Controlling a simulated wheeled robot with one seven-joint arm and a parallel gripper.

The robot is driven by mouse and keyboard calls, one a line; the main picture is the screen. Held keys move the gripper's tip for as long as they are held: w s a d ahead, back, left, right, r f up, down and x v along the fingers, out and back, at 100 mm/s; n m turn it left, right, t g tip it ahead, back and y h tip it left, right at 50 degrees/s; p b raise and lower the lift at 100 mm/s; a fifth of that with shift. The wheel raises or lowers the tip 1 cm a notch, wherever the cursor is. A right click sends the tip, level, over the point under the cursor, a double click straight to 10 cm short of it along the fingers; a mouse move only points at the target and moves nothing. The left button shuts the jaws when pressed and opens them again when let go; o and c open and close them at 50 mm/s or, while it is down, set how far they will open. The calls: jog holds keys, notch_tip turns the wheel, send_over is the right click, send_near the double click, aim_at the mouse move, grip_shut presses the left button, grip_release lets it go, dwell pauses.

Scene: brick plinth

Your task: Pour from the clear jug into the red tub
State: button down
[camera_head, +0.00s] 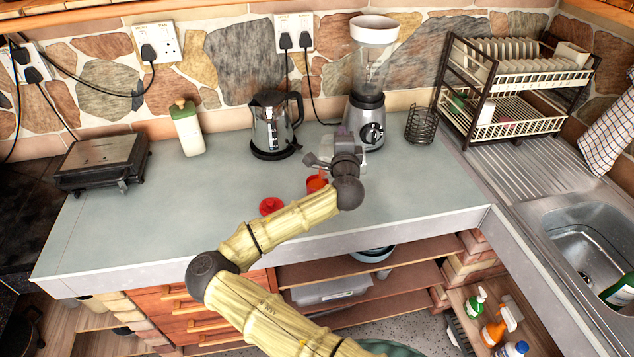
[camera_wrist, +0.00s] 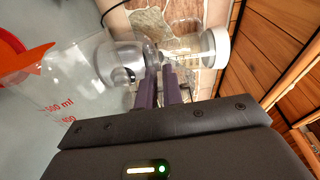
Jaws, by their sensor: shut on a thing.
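My gripper (camera_head: 330,163) is above the counter in front of the blender. In the wrist view its two purple fingers (camera_wrist: 172,86) are shut on the clear jug (camera_wrist: 85,75), whose wall carries red volume marks. The jug appears tilted. It is hard to make out in the head view, and its contents cannot be told. A red tub (camera_head: 316,185) shows just below and left of my gripper, partly hidden by the arm. Red also shows past the jug at the left edge of the wrist view (camera_wrist: 12,60).
A smaller red piece (camera_head: 271,206) lies left of the tub. The blender (camera_head: 369,120), kettle (camera_head: 272,125) and green-capped bottle (camera_head: 188,130) stand behind. A wire holder (camera_head: 420,126) and dish rack (camera_head: 515,85) are right. The counter's left middle (camera_head: 150,210) is clear.

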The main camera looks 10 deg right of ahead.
jog(key=shift+s+d+f+m+b, duration=0.2)
jog(key=shift+d+f+m, duration=0.15)
jog(key=shift+d+m, duration=0.25)
jog(key=shift+s+d+f+m+b, duration=0.1)
jog(key=shift+d+f+m+b, duration=0.3)
jog(key=shift+d, duration=0.3)
jog(key=shift+s+d+f+m+b, duration=0.15)
jog(key=shift+d+f+m, duration=0.1)
jog(key=shift+d+m, duration=0.4)
jog(key=d, duration=0.1)
jog(key=m, duration=0.1)
jog(key=d+f, duration=0.1)
jog(key=shift+s+d+f, duration=0.1)
jog(key=shift+s+d, duration=0.2)
jog(key=d+f+m+b, duration=0.3)
jog(key=f+m, duration=0.1)
jog(key=s+d+f+m+b, duration=0.1)
jog(key=d+f+m+b, duration=0.1)
jog(key=f+m+b, duration=0.2)
jog(key=d+f+m+b, duration=0.3)
jog(key=f+m, duration=0.1)
jog(key=shift+s+d+y, duration=0.25)
jog(key=shift+d+y, duration=0.05)
jog(key=shift+d, duration=0.05)
jog(key=shift+s+d+f+m+b, duration=0.2)
jog(key=shift+d+f+m+b, duration=0.2)
jog(key=shift+f+m+b, duration=0.15)
jog(key=shift+s+d+f+m+b, duration=0.2)
jog(key=shift+d+f+m+b, duration=0.2)
jog(key=shift+m+b, duration=0.15)
